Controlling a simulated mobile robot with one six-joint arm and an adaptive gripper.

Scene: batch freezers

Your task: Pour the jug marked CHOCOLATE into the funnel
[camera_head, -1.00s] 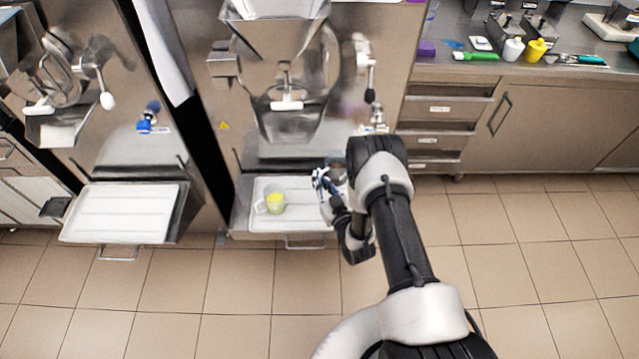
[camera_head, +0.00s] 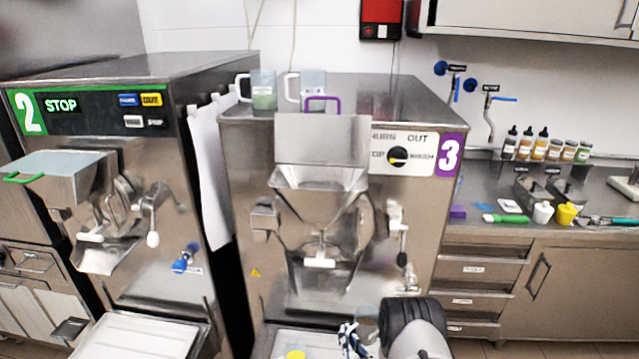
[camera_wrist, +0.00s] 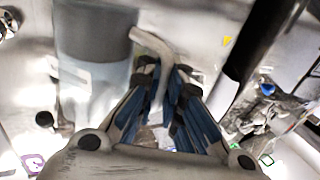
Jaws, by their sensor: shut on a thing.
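My gripper (camera_wrist: 168,85) is shut on the pale handle of a clear jug (camera_wrist: 92,98) in the wrist view. The jug has a dark grey-brown band of contents; I cannot read its marking. In the head view my gripper (camera_head: 352,340) is at the bottom edge, with the held jug mostly hidden behind my arm. The steel funnel (camera_head: 320,182) on machine 3 is above it and a little left, below a raised panel with a purple handle (camera_head: 322,99). The held jug is apart from the funnel.
Two jugs, one with green contents (camera_head: 264,100) and another (camera_head: 312,90), stand on machine 3. Machine 2 (camera_head: 95,85) is at left; a counter (camera_head: 590,200) with bottles and tools is at right.

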